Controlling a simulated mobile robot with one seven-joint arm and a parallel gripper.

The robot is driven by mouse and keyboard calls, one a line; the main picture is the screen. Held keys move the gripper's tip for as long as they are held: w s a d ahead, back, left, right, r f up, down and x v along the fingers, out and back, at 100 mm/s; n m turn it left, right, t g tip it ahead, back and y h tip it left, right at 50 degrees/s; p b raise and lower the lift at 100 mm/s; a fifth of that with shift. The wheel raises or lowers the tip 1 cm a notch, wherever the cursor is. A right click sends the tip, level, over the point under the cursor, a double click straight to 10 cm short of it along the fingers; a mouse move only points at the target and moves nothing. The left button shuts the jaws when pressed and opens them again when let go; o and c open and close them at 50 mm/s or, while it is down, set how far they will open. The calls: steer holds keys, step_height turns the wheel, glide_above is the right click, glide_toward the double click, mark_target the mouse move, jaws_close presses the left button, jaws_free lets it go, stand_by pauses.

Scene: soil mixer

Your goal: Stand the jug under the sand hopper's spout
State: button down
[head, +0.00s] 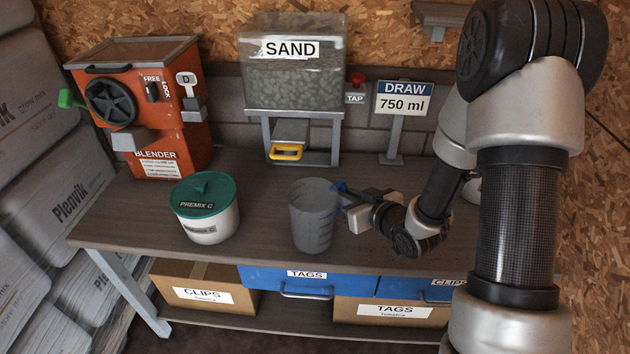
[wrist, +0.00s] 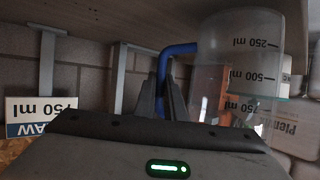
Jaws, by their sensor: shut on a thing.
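The jug (head: 314,222) is clear grey plastic with a blue handle and volume marks; it is upright at the front middle of the bench. It also shows in the wrist view (wrist: 240,70), upside down in that picture. My gripper (head: 345,198) is at the jug's right side, shut on the blue handle (wrist: 178,49). Whether the jug's base touches the bench cannot be told. The sand hopper (head: 292,80), a clear bin labelled SAND, stands on a grey frame behind the jug. Its spout (head: 288,132) with a yellow-edged part (head: 286,152) is under the bin, behind and left of the jug.
A PREMIX C tub (head: 205,215) with a green lid stands left of the jug. The orange blender (head: 145,105) is at the back left. A red TAP knob (head: 357,80) and a DRAW 750 ml sign (head: 403,100) are right of the hopper. Bench space before the hopper is clear.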

steer(key=w+a, duration=0.2)
steer(key=w, duration=0.1)
steer(key=w+a+f+b, duration=0.1)
steer(key=w+a, duration=0.1)
steer(key=w, duration=0.1)
steer(key=w+a, duration=0.2)
steer(key=w, duration=0.1)
steer(key=shift+w+f, duration=0.2)
steer(key=shift+w, duration=0.05)
steer(key=shift+f+b, duration=0.2)
steer(key=shift+b, duration=0.1)
steer(key=c, duration=1.8)
jaws_free()
steer(key=shift+r, duration=0.1)
